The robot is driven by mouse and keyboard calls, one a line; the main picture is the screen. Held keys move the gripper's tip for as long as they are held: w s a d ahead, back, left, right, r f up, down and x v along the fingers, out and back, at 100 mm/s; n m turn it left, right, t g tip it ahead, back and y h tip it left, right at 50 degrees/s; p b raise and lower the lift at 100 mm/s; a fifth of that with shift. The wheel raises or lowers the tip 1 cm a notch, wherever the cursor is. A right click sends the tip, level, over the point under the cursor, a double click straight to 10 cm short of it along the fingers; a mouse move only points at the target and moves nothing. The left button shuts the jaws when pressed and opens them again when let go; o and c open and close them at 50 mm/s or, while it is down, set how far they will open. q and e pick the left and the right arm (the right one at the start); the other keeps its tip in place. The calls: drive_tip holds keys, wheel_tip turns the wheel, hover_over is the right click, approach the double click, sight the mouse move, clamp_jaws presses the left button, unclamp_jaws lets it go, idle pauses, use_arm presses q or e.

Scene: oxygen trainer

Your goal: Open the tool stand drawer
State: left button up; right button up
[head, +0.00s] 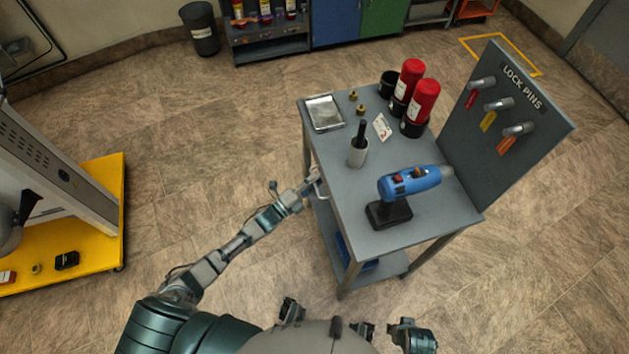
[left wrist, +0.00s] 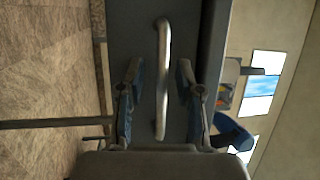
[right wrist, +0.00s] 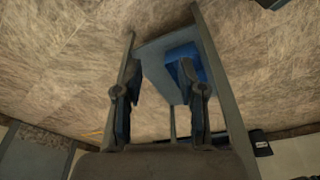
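The tool stand (head: 335,195) is a grey table with a lower shelf. Its drawer has a pale bar handle (head: 321,187) on the side facing my left arm. No gap shows around the drawer front in the head view. In the left wrist view the handle (left wrist: 162,80) runs lengthwise against the dark drawer front (left wrist: 140,30). My left gripper (head: 312,184) is at the handle. Its fingers (left wrist: 158,90) are open, one on each side of the bar, with space visible between. My right gripper (right wrist: 160,95) is open and empty, below the tabletop near a table leg.
A lock pin board (head: 510,130) rises at the right. A blue bin (right wrist: 187,65) sits on the lower shelf. A yellow-based machine (head: 75,245) stands left; floor between is clear.

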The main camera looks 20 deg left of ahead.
drive_tip(key=shift+s, duration=0.15)
use_arm(q)
drive_tip(key=shift+c, duration=1)
clamp_jaws()
use_arm(e)
drive_tip(key=shift+w, duration=0.2)
